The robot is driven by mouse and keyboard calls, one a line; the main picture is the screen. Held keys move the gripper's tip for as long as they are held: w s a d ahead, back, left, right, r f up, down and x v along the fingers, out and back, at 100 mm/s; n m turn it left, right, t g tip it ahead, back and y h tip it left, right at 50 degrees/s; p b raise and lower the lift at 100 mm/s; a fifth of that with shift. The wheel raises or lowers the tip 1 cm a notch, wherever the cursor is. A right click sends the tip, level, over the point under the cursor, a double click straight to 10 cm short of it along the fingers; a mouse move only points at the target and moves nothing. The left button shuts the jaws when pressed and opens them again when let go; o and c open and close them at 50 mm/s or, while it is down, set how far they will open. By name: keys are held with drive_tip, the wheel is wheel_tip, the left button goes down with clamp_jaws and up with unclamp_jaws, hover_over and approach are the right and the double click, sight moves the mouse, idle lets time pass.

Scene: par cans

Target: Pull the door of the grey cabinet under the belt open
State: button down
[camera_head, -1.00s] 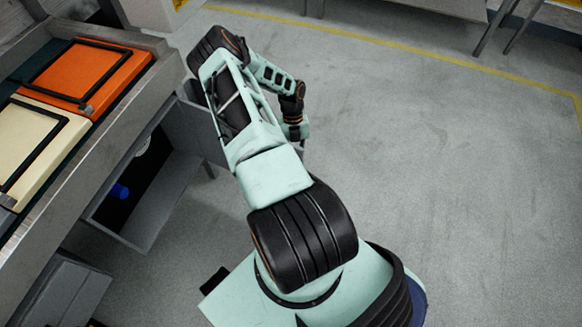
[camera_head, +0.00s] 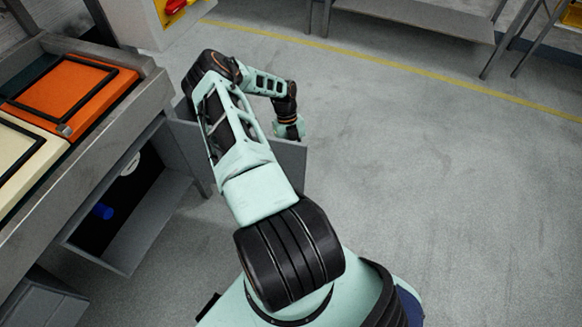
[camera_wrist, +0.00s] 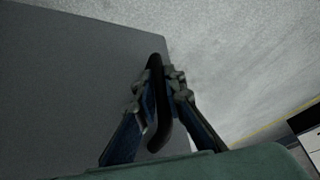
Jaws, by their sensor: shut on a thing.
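The grey cabinet (camera_head: 133,246) stands under the belt (camera_head: 125,118) at the left of the head view, its dark inside showing. Its grey door (camera_head: 292,158) stands swung well out, partly behind my arm. In the wrist view the door panel (camera_wrist: 70,90) fills the left side, with a black bar handle (camera_wrist: 160,128) near its edge. My gripper (camera_wrist: 162,88) is shut on the handle, one finger on each side of it. In the head view the fingers are hidden behind my wrist and the door.
An orange case (camera_head: 75,92) and a cream case (camera_head: 22,160) lie on the belt. A blue object (camera_head: 103,212) and a white round thing (camera_head: 131,164) are inside the cabinet. Another grey box (camera_head: 42,302) stands at lower left. The floor right of the door is clear.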

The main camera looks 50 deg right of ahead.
drive_tip(key=shift+w+d, duration=0.2)
drive_tip(key=shift+d, duration=0.15)
idle(0.3)
drive_tip(key=c, duration=2)
unclamp_jaws()
drive_tip(key=v, duration=1.2)
drive_tip(key=shift+w, duration=0.1)
